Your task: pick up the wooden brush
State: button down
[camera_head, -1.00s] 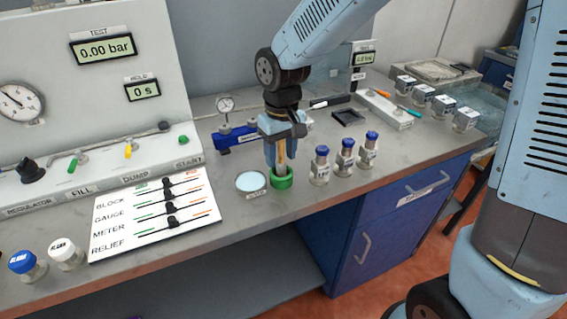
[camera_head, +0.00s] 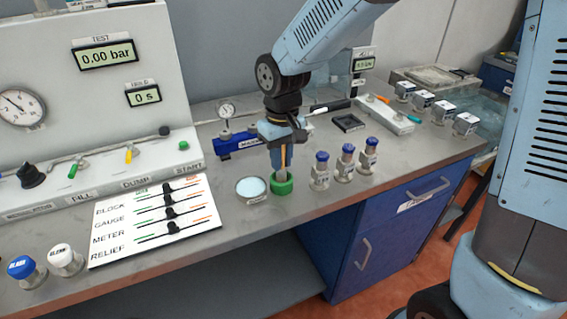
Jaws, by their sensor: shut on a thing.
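The wooden brush (camera_head: 283,156) shows as a thin tan strip between the fingers of my gripper (camera_head: 282,160). My gripper points down and is shut on the brush's handle. The brush's lower part (camera_head: 281,174) reaches down into a green ring-shaped holder (camera_head: 283,186) on the bench. Its bottom end is hidden inside the holder. Most of the handle is covered by my fingers.
A round dish with pale blue contents (camera_head: 251,187) stands just left of the holder. Several blue-capped bottles (camera_head: 345,162) stand close on the right. A blue gauge block (camera_head: 237,143) is behind. A card with sliders (camera_head: 155,220) lies at left. The bench's front edge is near.

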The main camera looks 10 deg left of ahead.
notch_tip(320, 180, up, 3)
jog(key=shift+f, duration=0.1)
jog(key=s+d+r, duration=0.9)
jog(key=s+r, duration=0.1)
jog(key=shift+s+d, duration=0.15)
jog(key=shift+s, duration=0.15)
jog(key=shift+d, duration=0.1)
dwell(0.5)
